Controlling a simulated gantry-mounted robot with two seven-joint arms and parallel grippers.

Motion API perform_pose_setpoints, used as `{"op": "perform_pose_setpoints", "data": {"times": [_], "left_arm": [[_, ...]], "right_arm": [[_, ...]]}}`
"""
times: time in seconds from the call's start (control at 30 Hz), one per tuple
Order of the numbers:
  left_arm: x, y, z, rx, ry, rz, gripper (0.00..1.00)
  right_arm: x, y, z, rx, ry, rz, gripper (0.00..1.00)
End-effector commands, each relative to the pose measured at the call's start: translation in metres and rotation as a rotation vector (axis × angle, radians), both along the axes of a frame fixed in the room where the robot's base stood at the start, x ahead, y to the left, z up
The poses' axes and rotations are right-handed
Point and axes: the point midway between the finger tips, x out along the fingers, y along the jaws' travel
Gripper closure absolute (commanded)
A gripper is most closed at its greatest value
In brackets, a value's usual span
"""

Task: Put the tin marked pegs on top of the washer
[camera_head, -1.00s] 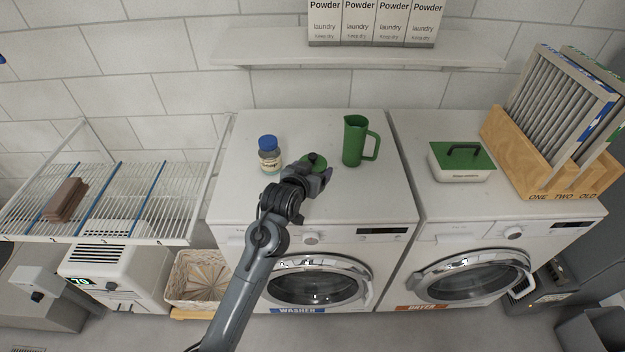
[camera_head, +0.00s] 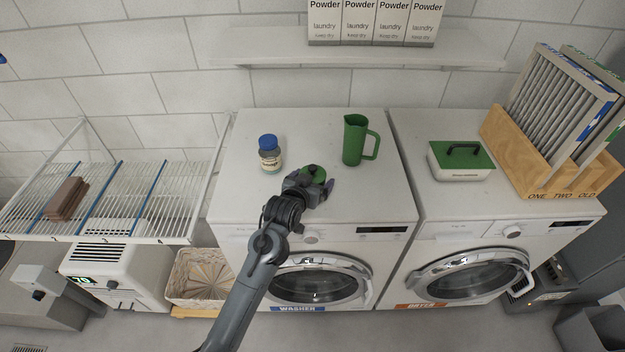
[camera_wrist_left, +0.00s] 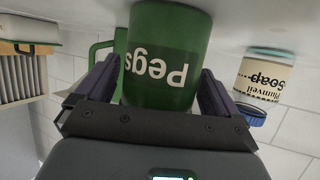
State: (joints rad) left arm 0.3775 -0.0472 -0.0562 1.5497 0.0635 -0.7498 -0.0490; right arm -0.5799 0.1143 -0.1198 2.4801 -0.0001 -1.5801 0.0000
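The green tin marked Pegs (camera_head: 313,173) is over the front half of the washer's (camera_head: 237,190) white top. In the left wrist view, which is upside down, the tin (camera_wrist_left: 165,65) stands upright between the two fingers. My left gripper (camera_head: 312,188) appears shut on the tin, with a finger on each side. The tin's base (camera_wrist_left: 172,8) is at the picture's top edge, close to the washer top; I cannot tell if they touch. My arm hides part of the tin in the head view. My right gripper is not in view.
A soap jar (camera_head: 270,156) with a blue lid and a green jug (camera_head: 354,142) stand behind the tin. The dryer on the right holds a green-lidded box (camera_head: 461,162) and a wooden rack (camera_head: 515,160). A wire shelf (camera_head: 120,205) is on the left.

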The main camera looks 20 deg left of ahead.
Motion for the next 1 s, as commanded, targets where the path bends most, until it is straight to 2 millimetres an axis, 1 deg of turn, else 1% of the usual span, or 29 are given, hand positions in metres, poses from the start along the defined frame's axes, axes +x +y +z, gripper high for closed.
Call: {"op": "perform_pose_setpoints", "data": {"times": [0.23,0.33,0.47,0.57,0.9,1.0], "left_arm": [[0.0,0.0,0.001,0.0,-0.001,0.0,0.0],[0.0,0.0,0.004,0.0,-0.002,0.0,0.0],[-0.009,0.001,0.007,0.0,-0.001,0.001,0.0],[-0.02,0.001,0.011,0.0,-0.001,0.001,0.0],[-0.074,0.002,0.034,0.002,-0.001,-0.001,0.0],[-0.088,0.003,0.039,0.001,-0.001,0.001,0.0]], "right_arm": [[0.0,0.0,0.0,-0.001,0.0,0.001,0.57],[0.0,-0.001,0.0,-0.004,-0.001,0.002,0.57],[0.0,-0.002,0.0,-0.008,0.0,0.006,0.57],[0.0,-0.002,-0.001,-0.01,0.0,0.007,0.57],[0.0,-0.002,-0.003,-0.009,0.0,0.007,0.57],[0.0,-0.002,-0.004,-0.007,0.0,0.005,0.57]]}}
